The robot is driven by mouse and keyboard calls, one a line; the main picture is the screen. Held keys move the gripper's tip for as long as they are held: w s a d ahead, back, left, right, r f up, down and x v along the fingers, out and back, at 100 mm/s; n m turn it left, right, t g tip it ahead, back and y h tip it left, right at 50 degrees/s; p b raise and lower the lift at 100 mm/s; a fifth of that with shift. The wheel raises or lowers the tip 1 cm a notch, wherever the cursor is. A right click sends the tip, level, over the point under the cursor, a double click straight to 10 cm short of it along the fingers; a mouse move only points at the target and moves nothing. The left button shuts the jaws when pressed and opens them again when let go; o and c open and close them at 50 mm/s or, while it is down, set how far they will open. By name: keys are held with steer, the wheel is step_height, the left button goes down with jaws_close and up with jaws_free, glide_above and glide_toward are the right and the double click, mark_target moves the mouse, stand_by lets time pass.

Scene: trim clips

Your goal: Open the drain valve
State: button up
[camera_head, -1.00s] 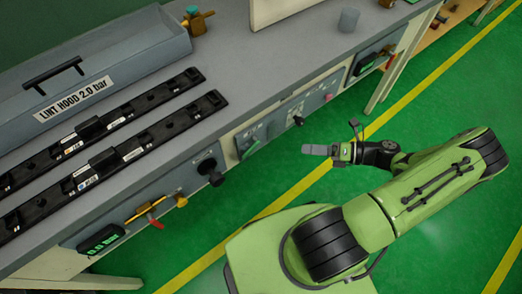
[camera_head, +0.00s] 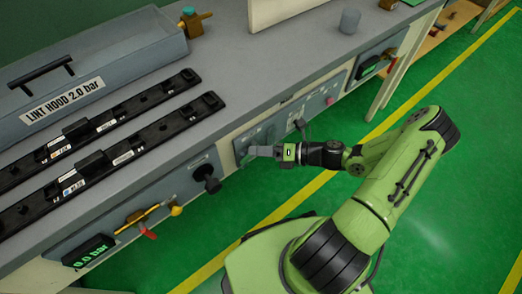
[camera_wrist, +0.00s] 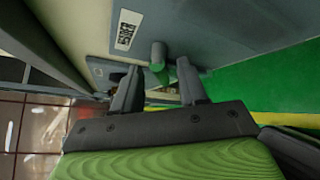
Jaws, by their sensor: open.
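No label reading "drain valve" is legible. My gripper (camera_wrist: 158,72) is open, with one finger on each side of the handle's end; contact cannot be told. In the head view my gripper (camera_head: 256,151) is at the bench front and hides most of that handle. A red-handled valve (camera_head: 148,233) with yellow parts sits on the left panel, beside a display (camera_head: 90,252) reading 0.0 bar.
A black knob (camera_head: 207,178) sticks out left of my gripper. Another display (camera_head: 369,68) and a red handle (camera_head: 391,52) are further right. Black rails (camera_head: 130,152) and the lint hood (camera_head: 95,70) lie on the bench (camera_head: 255,75). Green floor (camera_head: 470,190) is open at right.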

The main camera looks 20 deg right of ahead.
jaws_close()
